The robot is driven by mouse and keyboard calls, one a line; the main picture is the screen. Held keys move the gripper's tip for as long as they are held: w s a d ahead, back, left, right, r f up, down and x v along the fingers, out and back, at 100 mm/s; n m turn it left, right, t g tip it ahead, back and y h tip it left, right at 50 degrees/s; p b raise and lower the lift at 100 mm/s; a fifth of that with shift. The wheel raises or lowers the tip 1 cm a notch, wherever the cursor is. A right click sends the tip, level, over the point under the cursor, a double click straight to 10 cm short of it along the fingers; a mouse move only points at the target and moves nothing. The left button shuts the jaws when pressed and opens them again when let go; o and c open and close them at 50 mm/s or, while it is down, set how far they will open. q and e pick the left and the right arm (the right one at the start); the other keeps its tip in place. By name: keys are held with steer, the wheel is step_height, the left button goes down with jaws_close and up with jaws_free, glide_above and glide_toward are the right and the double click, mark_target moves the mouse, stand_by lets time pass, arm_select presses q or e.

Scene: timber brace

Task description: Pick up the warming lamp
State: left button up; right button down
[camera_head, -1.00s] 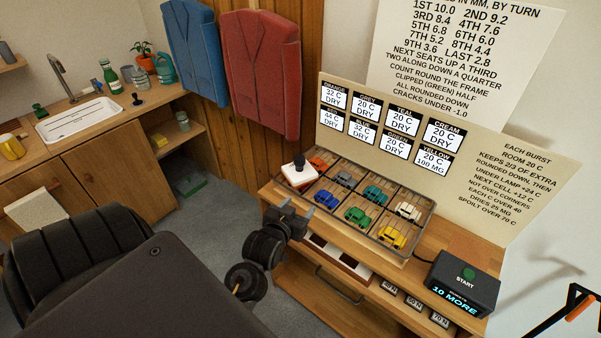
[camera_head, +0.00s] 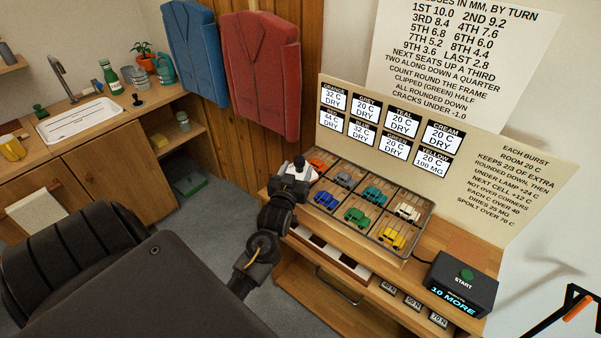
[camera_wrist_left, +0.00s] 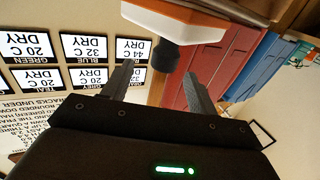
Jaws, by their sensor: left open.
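The warming lamp (camera_head: 311,174) is a white block with an orange-red underside and a black knob on top. Contact cannot be told. My right gripper is not in view.
Several toy cars, such as the yellow one (camera_head: 392,238), stand in the rack's cells beside the lamp. A black START box (camera_head: 462,283) is at the bench's right. A sign board (camera_head: 480,160) stands close behind the rack. The grey floor is left of the bench.

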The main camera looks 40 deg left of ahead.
mark_target(298, 163)
arm_select(q)
steer(key=shift+w+a+r, duration=0.1)
steer(key=shift+w, duration=0.05)
steer(key=p+x, duration=0.1)
steer(key=x, duration=0.3)
steer(key=shift+w+a, duration=0.3)
steer(key=shift+a, duration=0.1)
jaws_close()
